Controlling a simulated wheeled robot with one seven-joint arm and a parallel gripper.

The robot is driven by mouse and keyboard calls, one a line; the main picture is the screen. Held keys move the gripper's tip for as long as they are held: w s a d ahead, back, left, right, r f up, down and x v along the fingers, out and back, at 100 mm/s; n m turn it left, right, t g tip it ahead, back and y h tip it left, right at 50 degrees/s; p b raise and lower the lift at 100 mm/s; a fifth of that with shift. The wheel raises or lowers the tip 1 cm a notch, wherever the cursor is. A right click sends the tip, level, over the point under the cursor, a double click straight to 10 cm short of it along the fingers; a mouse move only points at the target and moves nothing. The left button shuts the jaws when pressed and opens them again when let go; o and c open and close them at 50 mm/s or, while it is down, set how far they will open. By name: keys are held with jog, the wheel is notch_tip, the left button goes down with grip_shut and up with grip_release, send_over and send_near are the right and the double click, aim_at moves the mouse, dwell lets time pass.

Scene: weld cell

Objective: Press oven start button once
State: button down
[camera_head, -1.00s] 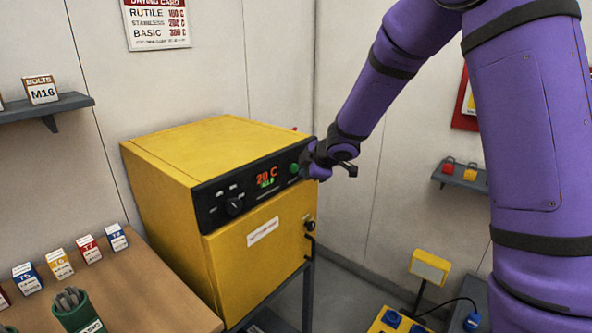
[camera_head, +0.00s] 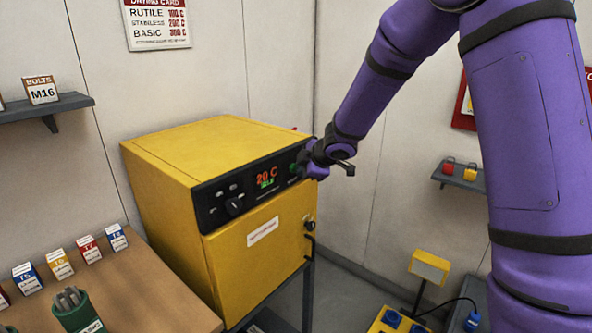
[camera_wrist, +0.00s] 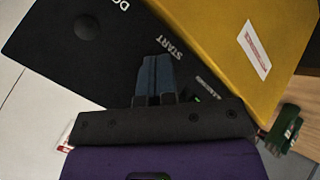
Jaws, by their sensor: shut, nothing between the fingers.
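The yellow oven (camera_head: 205,150) stands against the wall with a black control panel (camera_head: 212,207) on its front. Its display (camera_head: 266,176) reads 20 C in red over a small green word. The green start button (camera_head: 293,168) shows only as a dark sliver at the panel's right end, mostly hidden by my gripper (camera_head: 306,165). In the wrist view my shut, empty fingers (camera_wrist: 158,76) point at the panel (camera_wrist: 110,60) just beside the START label (camera_wrist: 170,48). They hide the button there, so contact cannot be told for certain.
A dark round button (camera_wrist: 87,25) sits near a partly cut-off label on the panel. The oven has a selector knob (camera_head: 234,206) and a door handle (camera_head: 311,245). A wooden bench (camera_head: 150,290) with small boxes and a green rod holder (camera_head: 78,314) stands at left.

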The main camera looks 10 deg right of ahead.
jog(key=shift+w+a, duration=0.1)
jog(key=shift+w, duration=0.05)
dwell(0.5)
jog(key=shift+s+d, duration=0.55)
jog(key=shift+s, duration=0.2)
jog(key=shift+s+d, duration=0.75)
jog(key=shift+s, duration=0.3)
jog(key=shift+s+d, duration=0.75)
jog(key=shift+s, duration=0.25)
jog(key=shift+r, duration=0.1)
